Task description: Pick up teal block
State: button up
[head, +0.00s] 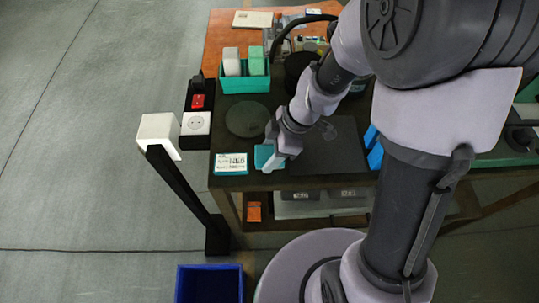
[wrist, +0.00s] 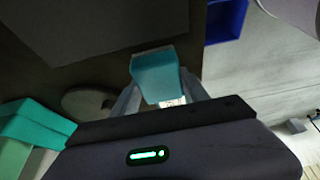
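The teal block (head: 264,157) is near the front edge of the dark table top, just right of a white label card (head: 231,160). My gripper (head: 279,153) reaches down at it from the right and partly hides it. In the wrist view the teal block (wrist: 156,76) sits between the two fingertips of my gripper (wrist: 160,88). A finger lies against each side, with no clear gap, so the gripper looks shut on it. I cannot tell whether the block is clear of the table.
A teal bin (head: 245,84) with white and green blocks stands behind. A round dark disc (head: 247,119) and a dark flat plate (head: 325,145) lie close by. A white box on a black post (head: 160,132) stands left. A blue crate (head: 209,284) is on the floor.

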jog(key=c, duration=0.8)
